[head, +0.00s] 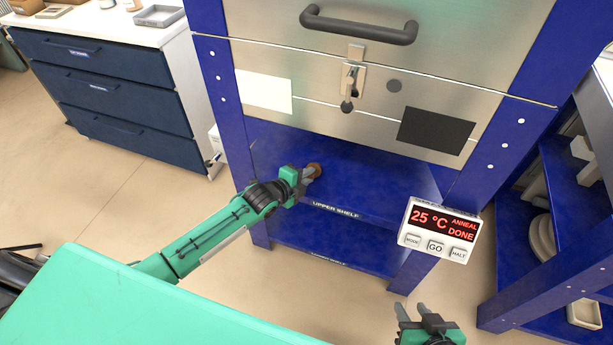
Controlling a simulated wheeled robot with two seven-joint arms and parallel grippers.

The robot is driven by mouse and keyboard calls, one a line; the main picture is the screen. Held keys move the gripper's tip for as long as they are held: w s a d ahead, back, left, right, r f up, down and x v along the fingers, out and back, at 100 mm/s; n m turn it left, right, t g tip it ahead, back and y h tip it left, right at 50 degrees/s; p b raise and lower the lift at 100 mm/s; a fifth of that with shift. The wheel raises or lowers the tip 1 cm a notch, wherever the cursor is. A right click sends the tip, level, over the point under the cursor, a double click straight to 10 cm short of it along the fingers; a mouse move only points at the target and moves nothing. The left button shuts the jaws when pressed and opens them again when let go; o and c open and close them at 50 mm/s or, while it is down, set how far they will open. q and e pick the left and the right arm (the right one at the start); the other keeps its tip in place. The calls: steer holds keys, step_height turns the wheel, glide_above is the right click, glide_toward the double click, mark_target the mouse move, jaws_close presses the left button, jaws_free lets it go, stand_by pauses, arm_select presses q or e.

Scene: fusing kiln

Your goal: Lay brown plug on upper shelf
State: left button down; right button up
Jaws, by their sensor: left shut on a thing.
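The brown plug (315,169) is small and round, at the fingertips of my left gripper (306,174). My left gripper is shut on it, at the front left of the blue upper shelf (370,185), just above the shelf label. I cannot tell whether the plug touches the shelf surface. My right gripper (414,312) is at the bottom right, in front of the kiln stand, with its fingers apart and nothing seen between them.
The steel kiln (330,75) with a dark handle stands above the shelf. A control box (439,230) reading 25 °C, anneal done, hangs at the stand's right front. A lower shelf (330,245) lies below. The upper shelf's middle and right look bare.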

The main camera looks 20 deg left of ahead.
arm_select(q)
steer(key=c, duration=1.2)
jaws_free()
steer(key=p+v, duration=0.2)
steer(key=v, duration=1.1)
steer(key=shift+s+r+p, duration=0.15)
steer(key=shift+s+p, duration=0.2)
arm_select(e)
steer(key=s+d+g+h, duration=0.2)
steer(key=s+d+g, duration=0.1)
steer(key=d, duration=0.2)
steer(key=shift+d+r, duration=0.15)
steer(key=shift+r, duration=0.3)
